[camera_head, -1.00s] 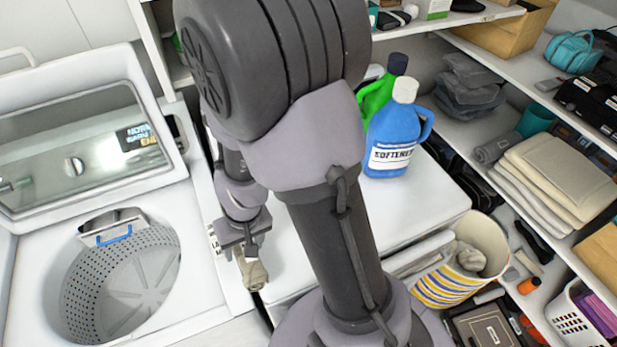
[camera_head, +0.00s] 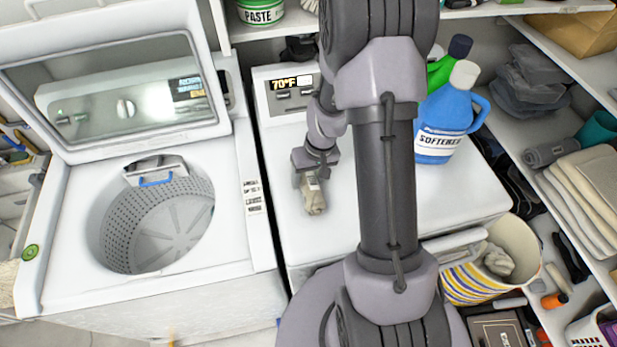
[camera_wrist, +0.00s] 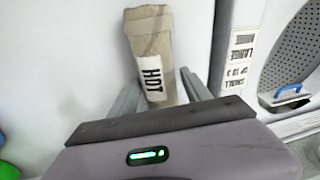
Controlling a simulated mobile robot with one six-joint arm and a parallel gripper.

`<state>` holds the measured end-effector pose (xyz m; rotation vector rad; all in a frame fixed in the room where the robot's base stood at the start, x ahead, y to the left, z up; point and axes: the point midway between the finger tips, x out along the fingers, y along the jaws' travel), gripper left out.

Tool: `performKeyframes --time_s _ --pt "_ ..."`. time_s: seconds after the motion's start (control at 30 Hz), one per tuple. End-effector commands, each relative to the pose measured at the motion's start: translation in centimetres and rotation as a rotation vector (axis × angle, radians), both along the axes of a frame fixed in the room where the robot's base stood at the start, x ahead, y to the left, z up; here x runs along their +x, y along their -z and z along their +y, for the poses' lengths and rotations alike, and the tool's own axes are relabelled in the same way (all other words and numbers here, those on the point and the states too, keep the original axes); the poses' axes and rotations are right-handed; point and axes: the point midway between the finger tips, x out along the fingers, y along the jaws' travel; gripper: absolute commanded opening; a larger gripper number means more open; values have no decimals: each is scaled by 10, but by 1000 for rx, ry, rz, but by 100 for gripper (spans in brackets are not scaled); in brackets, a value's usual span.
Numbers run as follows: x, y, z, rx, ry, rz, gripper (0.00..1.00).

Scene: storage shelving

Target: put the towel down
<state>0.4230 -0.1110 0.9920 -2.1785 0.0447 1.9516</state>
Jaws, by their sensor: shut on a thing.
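The towel (camera_head: 314,196) is a small beige-grey roll with a white label. In the wrist view the towel (camera_wrist: 149,45) stretches away from between my fingers, and the label lettering faces the camera. My gripper (camera_head: 308,174) is shut on its near end. In the head view my gripper and the towel are over the left part of the white top of the machine (camera_head: 345,225) right of the open washer. I cannot tell whether the towel touches that top. My fingers also show in the wrist view (camera_wrist: 163,90).
The open washer (camera_head: 80,285) with its empty drum stands at left. A blue softener bottle (camera_head: 442,125) and a green bottle stand at the right back of the white top. A striped basket (camera_head: 470,284) stands right of the machine. Shelves (camera_head: 530,128) line the right side.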

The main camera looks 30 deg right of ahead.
Motion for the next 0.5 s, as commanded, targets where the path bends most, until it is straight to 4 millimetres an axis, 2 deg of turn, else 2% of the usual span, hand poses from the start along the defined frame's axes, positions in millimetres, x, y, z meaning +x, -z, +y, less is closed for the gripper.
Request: performKeyframes --time_s 0.07,0.1,0.17,0.2,0.5 --pt "0 4 0 0 0 0 0" --pt "0 2 0 0 0 0 64" --pt "0 2 0 0 0 0 76" --pt "0 2 0 0 0 0 79" --pt "0 -2 0 0 0 1 79"
